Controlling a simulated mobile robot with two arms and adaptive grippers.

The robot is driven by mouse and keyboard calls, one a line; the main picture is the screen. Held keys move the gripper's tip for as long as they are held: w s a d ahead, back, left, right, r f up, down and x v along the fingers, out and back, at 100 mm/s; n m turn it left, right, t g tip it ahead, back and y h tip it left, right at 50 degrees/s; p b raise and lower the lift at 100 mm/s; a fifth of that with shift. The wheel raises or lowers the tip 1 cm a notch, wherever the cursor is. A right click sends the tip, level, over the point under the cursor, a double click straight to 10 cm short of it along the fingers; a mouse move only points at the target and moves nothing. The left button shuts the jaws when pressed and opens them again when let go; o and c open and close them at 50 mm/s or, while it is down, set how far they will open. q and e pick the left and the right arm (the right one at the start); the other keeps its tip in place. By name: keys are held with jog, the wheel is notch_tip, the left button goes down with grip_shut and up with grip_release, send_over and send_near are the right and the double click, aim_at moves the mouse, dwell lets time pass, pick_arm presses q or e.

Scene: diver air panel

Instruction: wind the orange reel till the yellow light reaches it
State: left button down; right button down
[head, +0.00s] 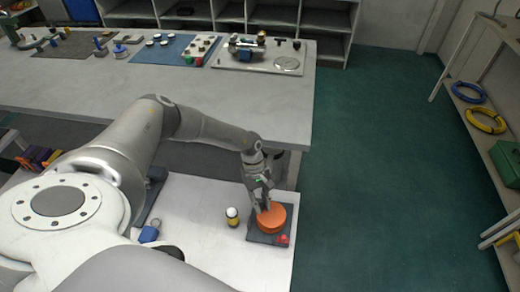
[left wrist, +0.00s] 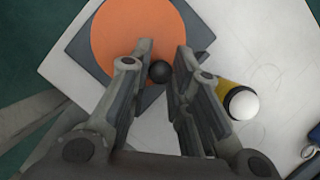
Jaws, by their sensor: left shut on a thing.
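The orange reel (head: 271,217) is a flat round disc on a dark grey square base (head: 262,238), near the right edge of the white worktop. It also shows in the left wrist view (left wrist: 120,32). A small black knob (left wrist: 160,71) stands at the reel's edge. My left gripper (head: 265,206) is over the reel, pointing down, its fingers closed around the knob. The yellow light (head: 232,218), with a white domed top and dark band, stands on the worktop left of the reel, apart from it; the left wrist view shows it too (left wrist: 238,98). No line between them is clear. My right gripper is not in view.
A red knob (head: 283,239) sits at the base's front right corner. A blue padlock-like item (head: 149,234) lies on the white worktop (head: 205,200). Behind is a grey bench (head: 120,93) with mats and fittings. Green floor to the right is clear; a shelf holds hoses (head: 486,121).

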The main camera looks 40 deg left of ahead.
pick_arm(q)
jog(key=shift+w+m, duration=0.1)
jog(key=shift+m, duration=0.2)
jog(key=c, duration=1.3)
grip_release()
jog(key=shift+d, duration=0.1)
jog(key=shift+c, duration=0.2)
jog(key=v, duration=1.2)
jog(key=shift+w, duration=0.2)
